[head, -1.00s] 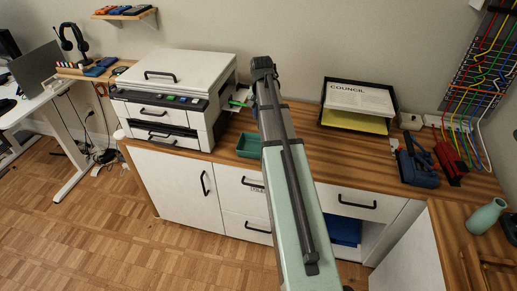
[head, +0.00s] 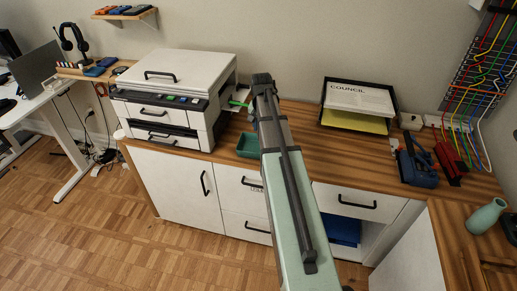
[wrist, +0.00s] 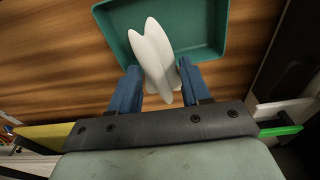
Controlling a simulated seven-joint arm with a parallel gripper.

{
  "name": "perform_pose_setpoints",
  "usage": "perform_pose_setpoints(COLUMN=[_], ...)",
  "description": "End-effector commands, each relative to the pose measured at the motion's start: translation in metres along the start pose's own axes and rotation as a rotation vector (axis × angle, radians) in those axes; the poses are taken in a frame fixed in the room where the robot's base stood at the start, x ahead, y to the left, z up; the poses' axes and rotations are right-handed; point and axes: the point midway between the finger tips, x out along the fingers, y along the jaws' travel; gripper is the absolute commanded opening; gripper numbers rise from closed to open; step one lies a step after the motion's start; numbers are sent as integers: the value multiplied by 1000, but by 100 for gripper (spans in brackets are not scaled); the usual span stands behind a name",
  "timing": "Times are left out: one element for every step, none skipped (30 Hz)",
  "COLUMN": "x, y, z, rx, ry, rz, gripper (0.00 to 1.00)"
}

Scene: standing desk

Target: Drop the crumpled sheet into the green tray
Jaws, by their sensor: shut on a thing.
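The crumpled sheet (wrist: 152,55) is a white, folded piece in the wrist view. My gripper (wrist: 157,84) has blue fingers, shut on the sheet's lower part. The sheet's far end overlaps the green tray (wrist: 214,32) in that view, and the tray's near rim passes close to the fingertips. I cannot tell the height of the sheet above the tray. In the head view the green tray (head: 247,146) sits on the wooden counter, partly covered by my arm. My gripper and the sheet are hidden behind my arm there.
A printer (head: 172,95) stands left of the tray, with a green item (head: 238,103) beside it. A black paper tray (head: 357,105) with printed and yellow sheets stands to the right. The counter between my arm and the blue tool (head: 416,165) is mostly clear.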

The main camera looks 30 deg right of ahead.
Motion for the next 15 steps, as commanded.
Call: perform_pose_setpoints(x=[0, 0, 0, 0, 0, 0, 0, 0, 0, 0, 0, 0, 0, 0, 0], y=[0, 0, 0, 0, 0, 0, 0, 0, 0, 0, 0, 0, 0, 0, 0], z=[0, 0, 0, 0, 0, 0, 0, 0, 0, 0, 0, 0, 0, 0, 0], rx=[0, 0, 0, 0, 0, 0, 0, 0, 0, 0, 0, 0, 0, 0, 0], ry=[0, 0, 0, 0, 0, 0, 0, 0, 0, 0, 0, 0, 0, 0, 0], rz=[0, 0, 0, 0, 0, 0, 0, 0, 0, 0, 0, 0, 0, 0, 0], gripper=[19, 50, 54, 57, 60, 64, 66, 69, 73, 76, 77, 77, 77, 77, 77])
